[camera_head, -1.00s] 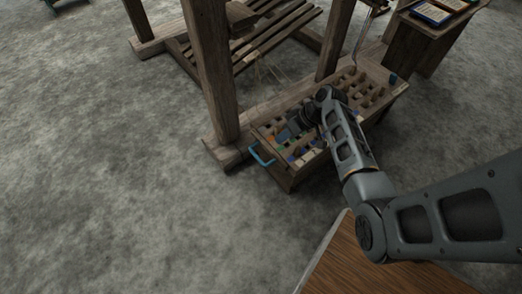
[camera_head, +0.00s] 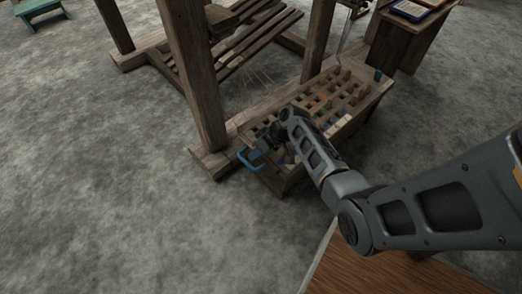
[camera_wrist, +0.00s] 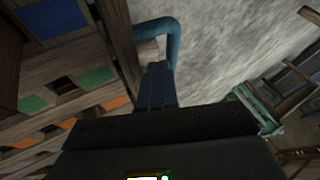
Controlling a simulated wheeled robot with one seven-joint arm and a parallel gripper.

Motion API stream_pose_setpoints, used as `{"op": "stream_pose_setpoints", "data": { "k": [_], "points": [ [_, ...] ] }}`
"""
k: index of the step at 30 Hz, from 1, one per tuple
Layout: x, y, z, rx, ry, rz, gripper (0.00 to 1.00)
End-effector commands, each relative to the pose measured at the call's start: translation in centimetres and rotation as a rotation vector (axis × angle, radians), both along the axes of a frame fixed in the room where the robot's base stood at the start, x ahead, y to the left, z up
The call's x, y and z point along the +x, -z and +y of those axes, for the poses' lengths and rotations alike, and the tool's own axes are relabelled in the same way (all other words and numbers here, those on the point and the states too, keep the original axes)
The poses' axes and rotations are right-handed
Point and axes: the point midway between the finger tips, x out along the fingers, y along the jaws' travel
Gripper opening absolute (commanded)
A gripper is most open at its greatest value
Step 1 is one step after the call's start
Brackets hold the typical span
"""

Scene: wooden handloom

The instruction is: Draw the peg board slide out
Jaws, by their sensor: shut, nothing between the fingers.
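The peg board slide (camera_head: 352,118) is a wooden box with a grid of holes and several coloured pegs, under the loom's side. Its blue bar handle (camera_head: 248,158) sticks out from the left end. In the wrist view the handle (camera_wrist: 170,28) curves just beyond my fingertips, and the peg board (camera_wrist: 75,68) with blue, green and orange squares fills the left. My gripper (camera_head: 260,146) is low over the handle end of the slide. In the wrist view my gripper (camera_wrist: 157,72) is shut and empty. I cannot tell whether it touches the handle.
The wooden loom post (camera_head: 193,80) stands close behind the handle end. A wooden stand (camera_head: 408,40) with a framed panel is at the upper right. A teal bench (camera_head: 40,10) is far left. The grey floor left of the handle is clear.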

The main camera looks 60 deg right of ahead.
Motion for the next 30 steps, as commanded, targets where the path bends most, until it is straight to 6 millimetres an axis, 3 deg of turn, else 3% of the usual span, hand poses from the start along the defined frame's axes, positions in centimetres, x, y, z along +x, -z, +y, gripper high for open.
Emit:
{"op": "stream_pose_setpoints", "data": {
  "k": [14, 24, 30],
  "points": [
    [0.3, 0.4, 0.5, 0.001, -0.002, 0.000, 0.00],
    [2.5, 0.3, 6.0, 0.002, -0.005, 0.001, 0.00],
    [2.7, 0.5, 6.5, 0.002, -0.001, 0.000, 0.00]
  ]
}}
